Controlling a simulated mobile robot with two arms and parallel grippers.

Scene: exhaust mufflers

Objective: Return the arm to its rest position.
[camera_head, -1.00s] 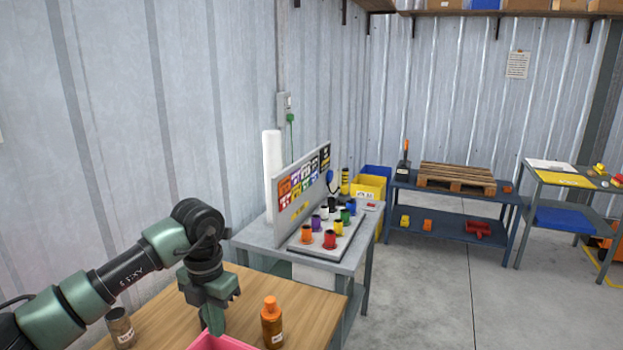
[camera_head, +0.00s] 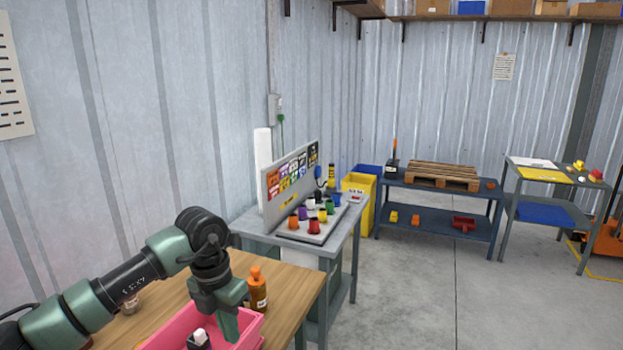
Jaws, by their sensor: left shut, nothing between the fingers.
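My left arm comes in from the lower left, bent, with its green left gripper (camera_head: 228,324) pointing down over the pink bin (camera_head: 252,334) at the bottom of the picture. The gripper is shut and empty. Its fingertips overlap the bin in the picture; I cannot tell how far above the bin's floor they are. A small white and black item (camera_head: 199,340) shows in the bin, left of the fingers. My right gripper is out of view.
A brown bottle with an orange cap (camera_head: 258,290) stands on the wooden table (camera_head: 290,300) just right of the gripper. A metal can (camera_head: 130,305) stands behind the forearm. A grey table (camera_head: 345,240) with coloured cups is beyond. Concrete floor (camera_head: 410,310) is open on the right.

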